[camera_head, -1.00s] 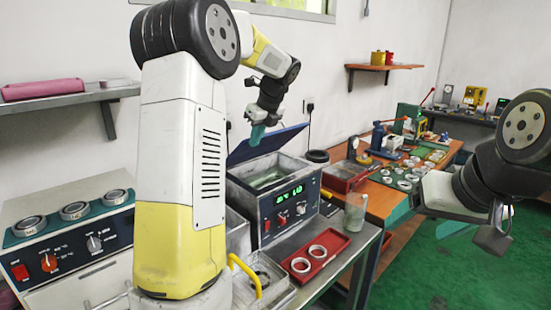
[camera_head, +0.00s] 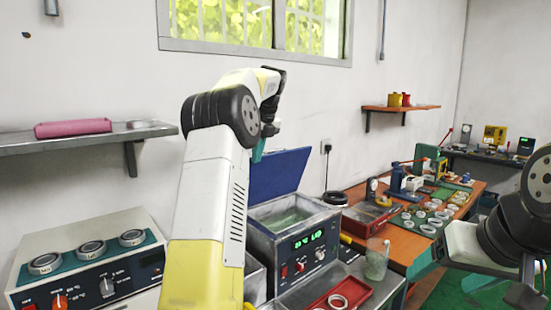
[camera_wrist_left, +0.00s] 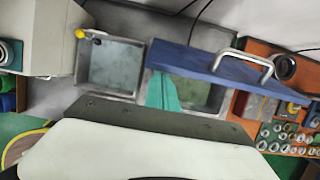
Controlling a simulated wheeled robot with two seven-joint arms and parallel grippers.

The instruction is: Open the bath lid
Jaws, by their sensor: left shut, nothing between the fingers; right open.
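The bath (camera_head: 300,240) is a metal box with a green digital display and an open top showing pale liquid. Its blue lid (camera_head: 277,174) stands steeply raised at the back. In the left wrist view the lid (camera_wrist_left: 215,68) appears nearly edge-on, with a metal handle (camera_wrist_left: 243,64) on its outer face. My left gripper (camera_head: 258,152) is shut and empty, with teal fingers at the lid's left side. In the left wrist view its fingers (camera_wrist_left: 162,95) overlap the bath opening at the lid's inner side; contact is unclear. My right gripper (camera_head: 528,285) is open at the lower right, partly cut off.
A red tray with rings (camera_head: 338,298) and a glass beaker (camera_head: 376,262) are in front of and beside the bath. An orange bench (camera_head: 400,238) with rings and tools stands to the right. A ring heater unit (camera_head: 90,265) is at left; a wall shelf (camera_head: 90,140) hangs above it.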

